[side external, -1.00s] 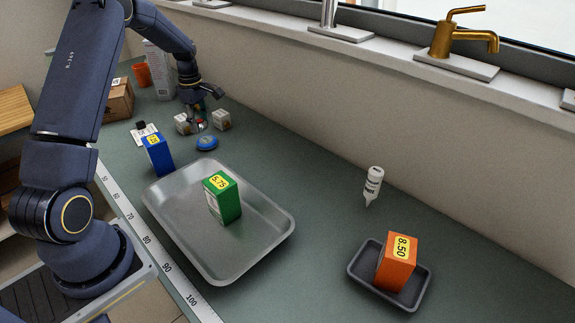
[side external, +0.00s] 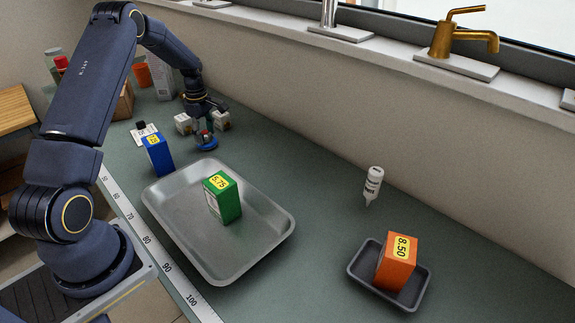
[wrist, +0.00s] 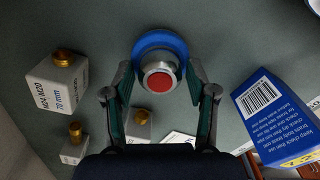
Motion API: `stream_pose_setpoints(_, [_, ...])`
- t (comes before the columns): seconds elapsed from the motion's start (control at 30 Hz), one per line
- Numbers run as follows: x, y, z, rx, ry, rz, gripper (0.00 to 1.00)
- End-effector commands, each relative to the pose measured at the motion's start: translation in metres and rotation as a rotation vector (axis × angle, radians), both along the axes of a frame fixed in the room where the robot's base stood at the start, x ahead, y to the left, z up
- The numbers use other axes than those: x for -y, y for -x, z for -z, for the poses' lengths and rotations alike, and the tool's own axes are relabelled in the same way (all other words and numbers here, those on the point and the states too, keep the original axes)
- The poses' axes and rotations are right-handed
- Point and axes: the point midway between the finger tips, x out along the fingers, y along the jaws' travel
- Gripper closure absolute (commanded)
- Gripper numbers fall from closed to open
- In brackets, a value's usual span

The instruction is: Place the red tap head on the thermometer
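The thermometer appears to be the round blue disc (side external: 206,145) lying flat on the counter, also seen in the wrist view (wrist: 158,40). The tap head (wrist: 160,80), a silver cylinder with a red top, stands over the disc and seems to rest on it; exact contact is hidden. In the side view the red tap head shows as a small spot above the disc. My gripper (wrist: 160,68) is low around it, one finger on each side. The fingers look spread, with a gap between each and the tap head.
White boxes with brass fittings (wrist: 55,82) stand close on the left in the wrist view. A blue box (side external: 158,154) is near the gripper. A metal tray (side external: 262,250) holds a green box (side external: 222,197). A dark tray (side external: 424,290) holds an orange box (side external: 396,262).

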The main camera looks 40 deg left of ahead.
Motion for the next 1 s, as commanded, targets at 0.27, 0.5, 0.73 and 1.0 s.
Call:
stream_pose_setpoints(0.27, [0.0,0.0,0.0,0.0,0.0,0.0,0.3])
stream_pose_setpoints(0.5, [0.0,-0.001,-0.013,0.002,-0.002,0.0,0.3])
stream_pose_setpoints(0.73, [0.0,-0.001,-0.062,0.004,-0.003,0.001,0.3])
stream_pose_setpoints(1.0, [0.0,0.0,-0.112,0.003,-0.001,0.001,0.3])
